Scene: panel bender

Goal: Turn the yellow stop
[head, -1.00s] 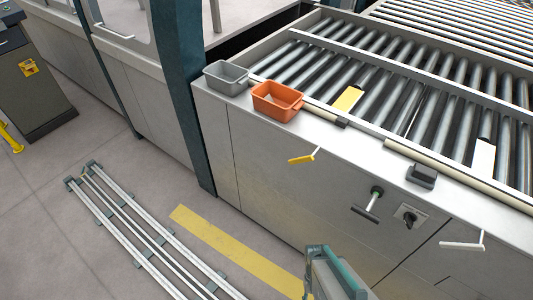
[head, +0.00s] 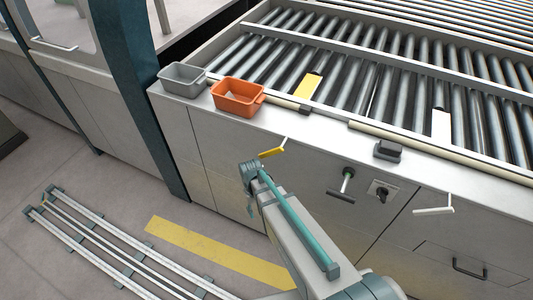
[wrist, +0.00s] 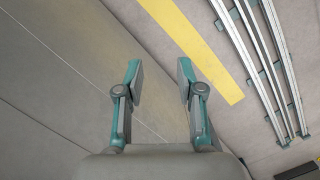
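A yellow plate (head: 305,88) lies among the rollers near the front rail of the conveyor. A yellow lever handle (head: 272,152) on a thin rod sticks out from the cabinet front below it. My gripper (wrist: 160,74) is open and empty in the wrist view, its two fingers apart over the floor and the cabinet front. The yellow handle does not show in the wrist view.
An orange bin (head: 239,109) and a grey bin (head: 183,92) stand on the cabinet ledge. A black knob lever (head: 342,188), a rotary switch (head: 381,192) and a white handle (head: 433,211) are to the right. A teal post (head: 150,110) stands left. Floor rails (head: 90,250) lie lower left.

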